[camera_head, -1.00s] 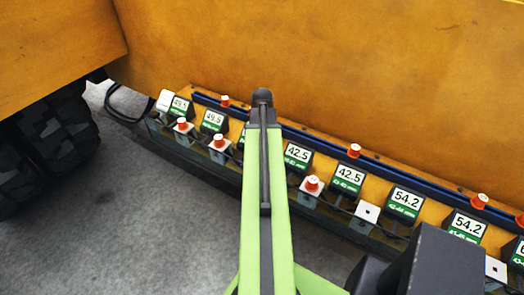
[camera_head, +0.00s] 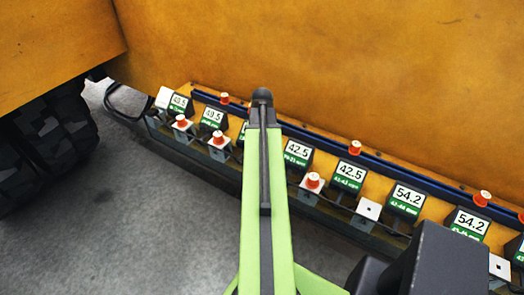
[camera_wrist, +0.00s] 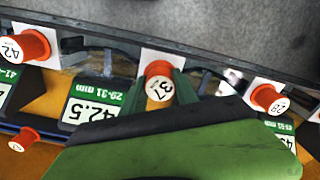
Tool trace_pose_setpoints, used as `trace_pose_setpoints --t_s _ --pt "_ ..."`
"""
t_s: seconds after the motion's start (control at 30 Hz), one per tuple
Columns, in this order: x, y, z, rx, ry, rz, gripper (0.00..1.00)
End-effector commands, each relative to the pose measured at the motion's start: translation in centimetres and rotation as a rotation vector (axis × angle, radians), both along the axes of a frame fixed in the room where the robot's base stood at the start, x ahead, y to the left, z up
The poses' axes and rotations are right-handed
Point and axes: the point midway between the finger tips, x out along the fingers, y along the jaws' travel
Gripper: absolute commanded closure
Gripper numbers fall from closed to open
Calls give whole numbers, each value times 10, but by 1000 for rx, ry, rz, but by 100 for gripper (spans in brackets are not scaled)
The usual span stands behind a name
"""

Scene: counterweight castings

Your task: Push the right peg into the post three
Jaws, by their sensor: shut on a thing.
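In the wrist view my gripper (camera_wrist: 162,88) has its green fingers closed on an orange-red peg (camera_wrist: 158,72), whose pale end face seems to read 37. The peg is over a white square post plate (camera_wrist: 165,58); how deep it sits cannot be told. A peg marked 42 (camera_wrist: 28,46) stands at a white plate on the left, and one marked 29 (camera_wrist: 268,98) at a plate on the right. In the head view my arm hides the gripper and the held peg. Which post is number three cannot be read.
In the head view a row of number displays (camera_head: 297,150) runs along the machine's orange wall (camera_head: 330,70), with several orange pegs around it. White plates with bare dark holes (camera_head: 369,210) show at right. A black cable lies along the row.

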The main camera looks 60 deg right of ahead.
Motion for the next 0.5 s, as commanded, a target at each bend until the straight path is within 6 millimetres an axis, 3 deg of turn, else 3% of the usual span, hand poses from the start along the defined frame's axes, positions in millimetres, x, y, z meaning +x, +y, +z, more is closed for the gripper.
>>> trace_pose_setpoints --t_s 0.5 --pt "0 0 -14 0 0 0 100"
